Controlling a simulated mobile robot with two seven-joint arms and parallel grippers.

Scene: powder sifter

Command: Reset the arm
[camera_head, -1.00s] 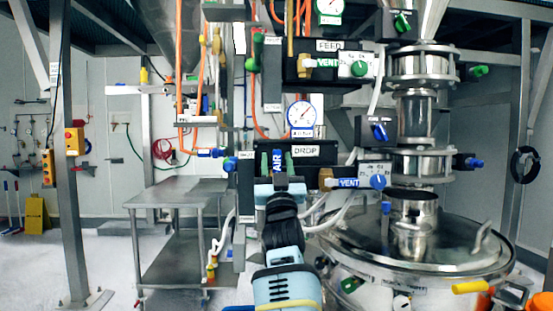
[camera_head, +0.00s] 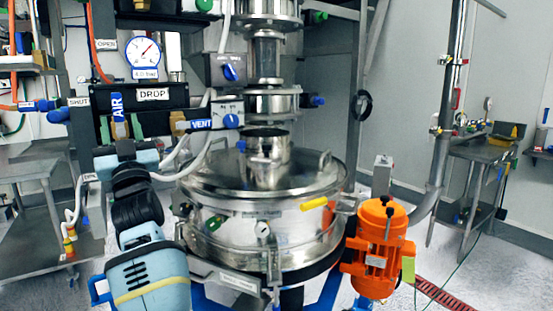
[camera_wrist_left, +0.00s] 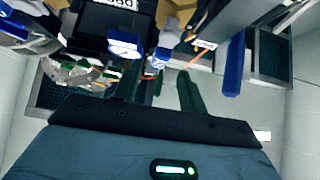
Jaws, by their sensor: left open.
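My left arm comes in from the bottom left of the head view, and its gripper (camera_head: 120,128) points away from me at the DROP control panel (camera_head: 152,94). Its two dark green fingers are apart with nothing seen held between them. A blue AIR handle (camera_head: 117,108) shows between the fingers in the picture; I cannot tell whether they touch it. In the left wrist view the gripper (camera_wrist_left: 164,90) is also open, with blue and dark valve parts beyond it. My right gripper is not in view.
The steel sifter (camera_head: 262,200) stands right of my left arm, with an orange motor (camera_head: 378,245) at its right. A pressure gauge (camera_head: 142,53) sits above the panel. A steel table (camera_head: 25,165) is at left, another (camera_head: 478,150) at far right. Floor shows between.

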